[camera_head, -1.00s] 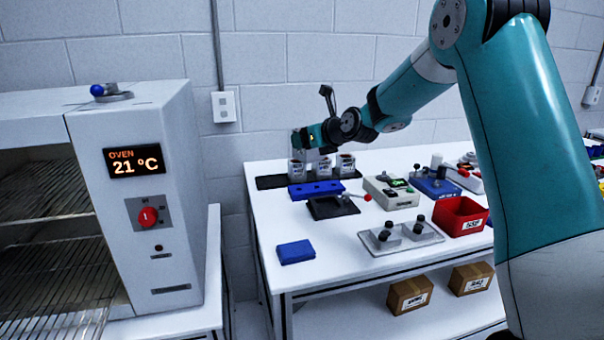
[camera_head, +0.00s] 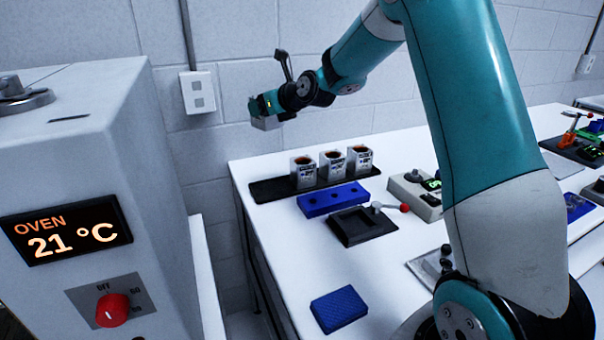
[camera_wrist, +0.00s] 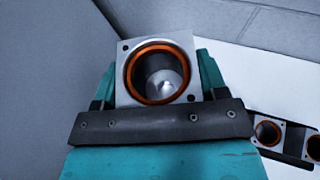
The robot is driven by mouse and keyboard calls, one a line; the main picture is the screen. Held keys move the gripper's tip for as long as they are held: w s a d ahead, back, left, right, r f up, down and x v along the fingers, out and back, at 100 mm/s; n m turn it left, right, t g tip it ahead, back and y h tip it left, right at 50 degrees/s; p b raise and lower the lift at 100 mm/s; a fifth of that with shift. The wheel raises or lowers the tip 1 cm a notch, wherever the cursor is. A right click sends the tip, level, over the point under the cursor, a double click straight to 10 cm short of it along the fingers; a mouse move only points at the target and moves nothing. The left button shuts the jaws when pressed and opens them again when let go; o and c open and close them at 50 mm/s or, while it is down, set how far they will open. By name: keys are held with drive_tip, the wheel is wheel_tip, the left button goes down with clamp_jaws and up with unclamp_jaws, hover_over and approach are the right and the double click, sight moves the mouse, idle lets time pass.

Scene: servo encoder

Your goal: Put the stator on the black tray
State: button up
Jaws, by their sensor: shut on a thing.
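My gripper (camera_head: 265,112) is shut on a stator (camera_head: 266,124), a grey square block, and holds it in the air, above and left of the black tray (camera_head: 268,191). In the wrist view my gripper (camera_wrist: 158,88) has teal fingers on both sides of the held stator (camera_wrist: 124,88), whose round bore has an orange ring. Three similar stators stand upright in a row on the long black tray: a left one (camera_head: 303,174), a middle one (camera_head: 332,167) and a right one (camera_head: 360,160). The tray's left end is bare. Two of them show at the wrist view's right edge.
The oven (camera_head: 115,180) stands at the left, its display reading 21 °C. In front of the tray are a blue block with holes (camera_head: 345,197), a black fixture (camera_head: 360,228) with a red-knobbed lever and a blue pad (camera_head: 338,309). The white table is clear around the pad.

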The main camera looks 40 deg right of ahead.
wheel_tip(320, 180, down, 20)
drive_tip(key=shift+r+p, duration=0.2)
drive_tip(key=shift+p, duration=0.3)
drive_tip(key=o, duration=0.9)
drive_tip(key=shift+f, duration=0.25)
drive_tip(key=shift+c, duration=0.2)
drive_tip(key=shift+o, duration=0.7)
drive_tip(key=shift+r, duration=0.15)
